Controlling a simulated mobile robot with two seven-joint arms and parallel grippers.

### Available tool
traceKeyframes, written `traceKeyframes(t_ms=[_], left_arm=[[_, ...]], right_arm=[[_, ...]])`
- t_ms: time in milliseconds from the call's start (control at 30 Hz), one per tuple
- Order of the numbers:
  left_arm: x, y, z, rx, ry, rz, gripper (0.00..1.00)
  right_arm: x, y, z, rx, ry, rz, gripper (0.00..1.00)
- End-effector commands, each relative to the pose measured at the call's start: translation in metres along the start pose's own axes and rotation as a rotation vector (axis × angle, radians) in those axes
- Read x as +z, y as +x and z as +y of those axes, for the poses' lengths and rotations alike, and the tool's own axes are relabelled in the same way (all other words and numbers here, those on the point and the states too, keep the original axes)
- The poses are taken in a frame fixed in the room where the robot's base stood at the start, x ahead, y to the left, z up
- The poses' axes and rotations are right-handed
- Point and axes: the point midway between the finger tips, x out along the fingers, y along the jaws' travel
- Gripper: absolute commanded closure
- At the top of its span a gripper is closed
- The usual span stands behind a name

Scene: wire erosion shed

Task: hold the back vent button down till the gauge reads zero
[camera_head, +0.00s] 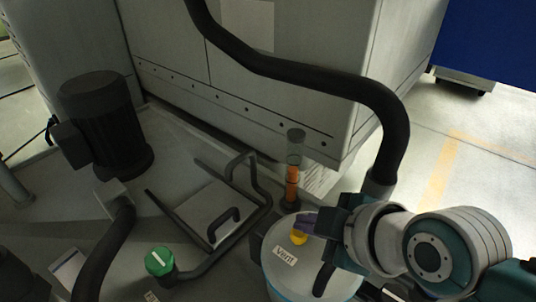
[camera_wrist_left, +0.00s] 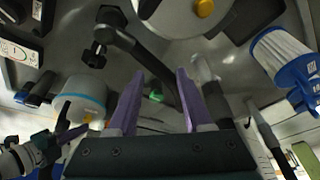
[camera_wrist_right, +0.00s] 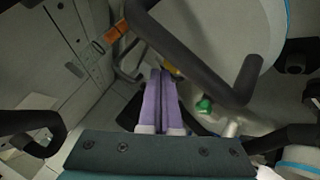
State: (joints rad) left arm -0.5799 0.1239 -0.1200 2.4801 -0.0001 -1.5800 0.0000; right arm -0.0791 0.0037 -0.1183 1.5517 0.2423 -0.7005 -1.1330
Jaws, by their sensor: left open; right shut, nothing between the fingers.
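In the head view a grey lidded vessel (camera_head: 315,272) carries a "Vent" label (camera_head: 285,256) and a yellow button (camera_head: 299,237). My right gripper (camera_head: 303,224) is shut and empty, its purple fingertips right at this button. I cannot tell whether they press it. In the right wrist view the shut fingers (camera_wrist_right: 161,75) hide most of the button. A clear upright tube with an orange column (camera_head: 292,186) stands behind the vessel; its reading is not legible. My left gripper (camera_wrist_left: 160,73) is open and empty. A second yellow button (camera_wrist_left: 204,8) shows on a nearer vessel (camera_wrist_left: 170,18).
A green knob (camera_head: 160,262) and a bent black pipe (camera_head: 225,258) lie left of the vessel. A thick black hose (camera_head: 310,78) arches behind my right arm. A dark motor (camera_head: 104,122) stands at left. A blue-ended pleated filter (camera_wrist_left: 280,57) shows in the left wrist view.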

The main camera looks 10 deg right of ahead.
Motion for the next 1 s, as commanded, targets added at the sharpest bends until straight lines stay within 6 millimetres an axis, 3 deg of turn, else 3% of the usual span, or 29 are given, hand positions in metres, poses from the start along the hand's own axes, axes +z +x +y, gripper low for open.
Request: traceKeyframes(t_ms=[1000], left_arm=[[0.002, 0.0063, 0.0005, 0.001, -0.001, 0.0, 0.5]], right_arm=[[0.0054, 0.0071, -0.0052, 0.0, 0.0, -0.001, 1.0]])
